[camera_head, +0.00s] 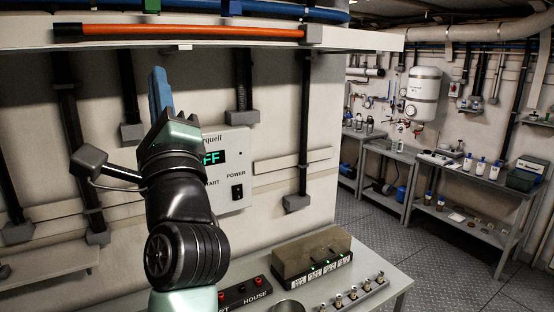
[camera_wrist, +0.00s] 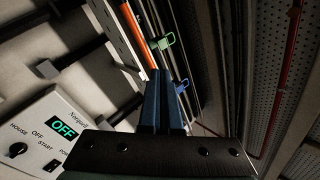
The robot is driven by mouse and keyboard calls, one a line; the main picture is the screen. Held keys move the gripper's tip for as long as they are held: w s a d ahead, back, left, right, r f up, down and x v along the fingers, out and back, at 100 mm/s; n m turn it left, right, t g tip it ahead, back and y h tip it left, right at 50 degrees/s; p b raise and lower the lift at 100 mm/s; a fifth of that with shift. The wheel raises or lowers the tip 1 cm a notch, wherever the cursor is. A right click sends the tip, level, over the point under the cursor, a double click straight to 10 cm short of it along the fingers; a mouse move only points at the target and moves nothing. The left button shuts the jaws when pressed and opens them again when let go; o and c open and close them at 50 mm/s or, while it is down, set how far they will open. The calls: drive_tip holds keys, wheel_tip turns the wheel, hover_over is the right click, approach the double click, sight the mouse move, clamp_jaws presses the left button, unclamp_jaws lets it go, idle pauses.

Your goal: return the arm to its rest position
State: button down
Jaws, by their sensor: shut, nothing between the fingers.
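My gripper (camera_head: 160,92) is raised in front of the wall in the head view, with its blue fingers pointing up. The fingers (camera_wrist: 162,98) lie together in the wrist view, with nothing between them. My dark arm rises from the bottom of the head view and covers part of the control box (camera_head: 232,160) on the wall. The box has a green display ending in "FF" there; in the wrist view the box (camera_wrist: 52,135) shows "OFF" in full. The gripper appears apart from the box.
A shelf with an orange bar (camera_head: 190,32) hangs above my gripper. A bench below holds a box with green lights (camera_head: 312,262) and a row of small metal fittings (camera_head: 350,295). Benches (camera_head: 440,165) with bottles stand at the right. The floor (camera_head: 440,250) between is clear.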

drive_tip(key=s+d+r+n+t+h+b, duration=0.1)
drive_tip(key=s+d+n+t+h+b, duration=0.2)
drive_tip(key=s+d+n+h, duration=0.8)
drive_tip(key=s+d+n+t, duration=0.1)
drive_tip(key=s+d+n, duration=0.4)
drive_tip(key=s+n, duration=0.2)
drive_tip(key=shift+s+d+r+n+t+b, duration=0.15)
drive_tip(key=shift+d+r+n+t+b, duration=0.15)
drive_tip(key=shift+n+t+b, duration=0.1)
drive_tip(key=shift+f, duration=0.1)
